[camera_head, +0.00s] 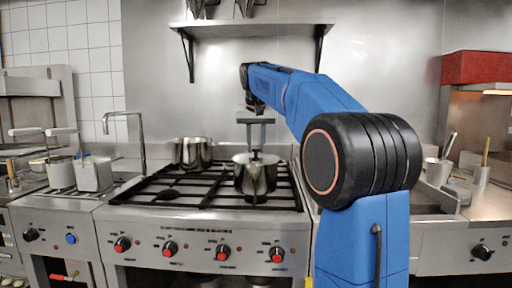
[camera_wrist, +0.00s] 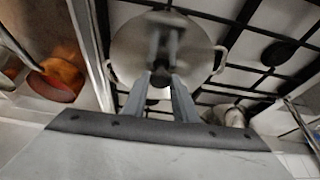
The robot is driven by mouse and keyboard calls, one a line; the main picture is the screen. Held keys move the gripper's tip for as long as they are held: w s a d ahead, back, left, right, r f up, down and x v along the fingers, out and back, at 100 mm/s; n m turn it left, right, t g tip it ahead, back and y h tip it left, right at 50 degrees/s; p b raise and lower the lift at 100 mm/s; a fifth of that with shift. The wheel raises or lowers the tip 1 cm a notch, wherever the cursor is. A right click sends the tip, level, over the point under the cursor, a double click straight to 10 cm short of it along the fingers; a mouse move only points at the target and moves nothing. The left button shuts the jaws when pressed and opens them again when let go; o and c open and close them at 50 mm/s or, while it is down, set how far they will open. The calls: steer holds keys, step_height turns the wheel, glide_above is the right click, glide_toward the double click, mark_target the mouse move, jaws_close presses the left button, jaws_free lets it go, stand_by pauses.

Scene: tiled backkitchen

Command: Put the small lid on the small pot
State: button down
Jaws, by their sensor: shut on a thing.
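The small pot (camera_head: 256,181) is a shiny steel pot on the right part of the stove. Its side handles (camera_wrist: 220,60) stick out past the lid in the wrist view. The small lid (camera_head: 244,158) is a round steel disc over the pot's mouth, roughly level. In the wrist view the lid (camera_wrist: 130,45) fills the upper middle and mirrors my fingers. My gripper (camera_wrist: 160,80) is shut on the lid's dark knob, with its fingers pointing down from above the pot (camera_head: 255,150). The lid looks at or very near the rim; I cannot tell if it is fully seated.
A second steel pot (camera_head: 192,152) stands at the back left of the stove, on the black grates (camera_head: 155,190). A wall shelf (camera_head: 250,27) hangs above. Utensil holders (camera_head: 437,171) stand on the right counter.

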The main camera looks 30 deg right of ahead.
steer(key=c, duration=1.4)
jaws_free()
steer(key=shift+f, duration=0.3)
steer(key=shift+c, duration=0.2)
steer(key=shift+r, duration=0.1)
steer(key=v, duration=1.2)
steer(key=shift+w+r, duration=0.1)
steer(key=s+a+f+n+y, duration=0.1)
steer(key=s+a+f+n, duration=0.1)
steer(key=s+a+f, duration=0.45)
steer(key=s+a+f+n, duration=0.2)
steer(key=s+a+f, duration=0.2)
steer(key=s+f, duration=0.6)
steer(key=s+a+f+n, duration=0.1)
steer(key=s+a+f, duration=0.1)
steer(key=s+f, duration=0.7)
steer(key=s+a+f+n+y, duration=0.1)
steer(key=s+a+f, duration=0.2)
steer(key=s+f, duration=0.6)
step_height(320, 180, down, 9)
steer(key=shift+s+f+t, duration=0.15)
steer(key=shift+s+t, duration=0.2)
steer(key=shift+t, duration=0.05)
